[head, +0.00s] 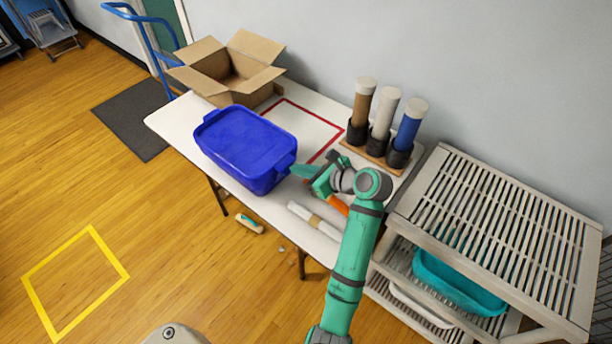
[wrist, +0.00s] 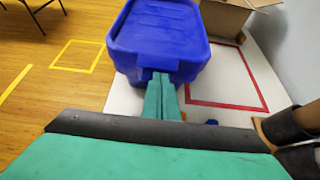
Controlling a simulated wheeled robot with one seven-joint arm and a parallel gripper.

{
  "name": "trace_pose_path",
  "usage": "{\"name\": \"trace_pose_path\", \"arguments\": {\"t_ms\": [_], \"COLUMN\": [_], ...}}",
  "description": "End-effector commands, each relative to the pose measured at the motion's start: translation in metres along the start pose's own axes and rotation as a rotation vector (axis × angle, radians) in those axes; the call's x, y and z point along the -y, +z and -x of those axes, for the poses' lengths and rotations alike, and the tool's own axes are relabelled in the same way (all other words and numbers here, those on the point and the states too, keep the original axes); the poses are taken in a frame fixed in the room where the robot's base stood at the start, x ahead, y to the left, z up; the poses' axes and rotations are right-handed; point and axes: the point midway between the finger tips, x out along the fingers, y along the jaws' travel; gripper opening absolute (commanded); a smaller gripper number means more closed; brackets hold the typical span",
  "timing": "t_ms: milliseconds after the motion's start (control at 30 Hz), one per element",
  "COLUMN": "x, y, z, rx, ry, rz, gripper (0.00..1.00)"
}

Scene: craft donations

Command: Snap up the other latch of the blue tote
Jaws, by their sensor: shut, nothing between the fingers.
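The blue tote (head: 244,143) stands on the white table with its blue lid on. It also shows in the wrist view (wrist: 158,38). My gripper (head: 294,171) is at the tote's right end in the head view, its fingers shut and empty. In the wrist view the fingertips (wrist: 161,76) are at the near end wall, just below the rim. They hide the middle of that end, where a latch could be. I cannot tell whether they touch the tote. The latch at the far end is not clear in either view.
An open cardboard box (head: 228,72) stands behind the tote. A red outline (head: 305,112) marks the table. Several tubes (head: 383,125) stand in a holder at the right. A roll (head: 314,221) lies near the front edge. A slatted shelf (head: 490,235) is at the right.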

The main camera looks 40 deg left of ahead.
Motion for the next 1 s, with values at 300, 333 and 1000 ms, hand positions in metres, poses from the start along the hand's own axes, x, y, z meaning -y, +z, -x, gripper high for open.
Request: {"name": "trace_pose_path", "arguments": {"t_ms": [300,333,1000], "x": [0.0,0.0,-0.002], "y": [0.003,0.003,0.017], "z": [-0.001,-0.001,0.005], "rx": [0.0,0.0,0.0], "ry": [0.001,0.0,0.004], "rz": [0.0,0.0,0.002], "gripper": [0.0,0.0,0.0]}}
